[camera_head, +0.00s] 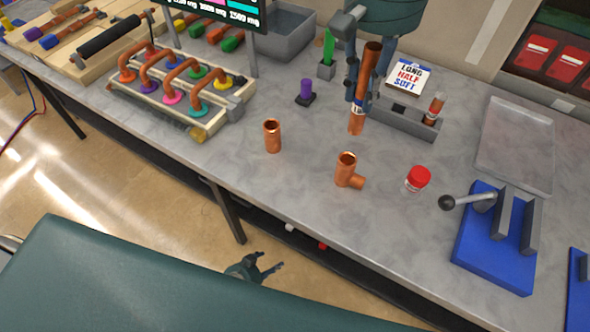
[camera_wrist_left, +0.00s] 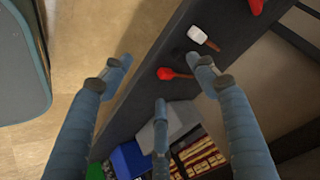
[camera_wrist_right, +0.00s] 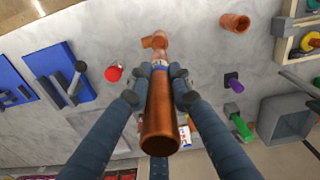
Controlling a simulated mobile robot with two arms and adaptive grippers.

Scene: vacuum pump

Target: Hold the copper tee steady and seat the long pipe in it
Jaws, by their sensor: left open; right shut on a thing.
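The copper tee (camera_head: 347,169) stands upright on the grey table, with its side branch pointing right. In the right wrist view the tee (camera_wrist_right: 155,41) shows beyond the pipe's far end. My right gripper (camera_head: 358,98) is shut on the long pipe (camera_head: 367,72) and holds it nearly upright, slightly tilted, behind the tee and apart from it. The pipe (camera_wrist_right: 160,115) points toward the camera in the right wrist view. My left gripper (camera_head: 262,272) is open and empty, low in front of the table; its fingers (camera_wrist_left: 160,75) show spread in the left wrist view.
A short copper coupling (camera_head: 272,136) stands left of the tee. A red-capped jar (camera_head: 416,179) and a blue clamp fixture (camera_head: 492,240) stand right. A grey holder (camera_head: 405,121) with a short pipe piece is behind. A rack of bent pipes (camera_head: 175,85) is at left.

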